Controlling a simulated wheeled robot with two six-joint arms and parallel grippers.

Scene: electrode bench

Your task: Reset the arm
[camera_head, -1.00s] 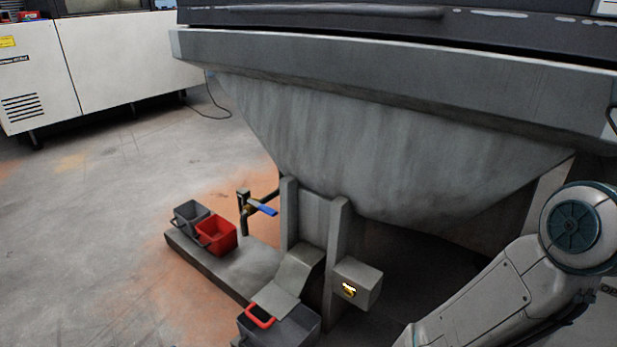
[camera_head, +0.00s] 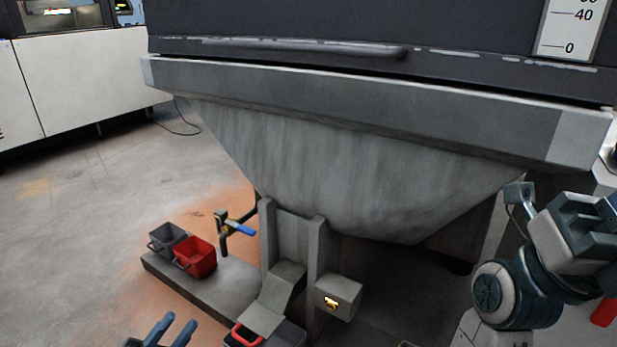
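My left gripper (camera_head: 172,330) shows only at the bottom edge, left of centre. Its two blue-grey fingers stand apart with floor between them, and I see nothing held. My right arm (camera_head: 540,265) comes in at the right edge, bent, with its dark green joint and pale links in front of the machine's lower right. The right gripper's fingers are not visible.
A large grey hopper machine (camera_head: 330,170) fills the centre. A grey bucket (camera_head: 168,238) and a red bucket (camera_head: 195,257) stand on a low plinth (camera_head: 228,292), beside a blue-handled valve (camera_head: 240,228). A red-handled bin (camera_head: 290,335) sits under the chute. Floor is open at left.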

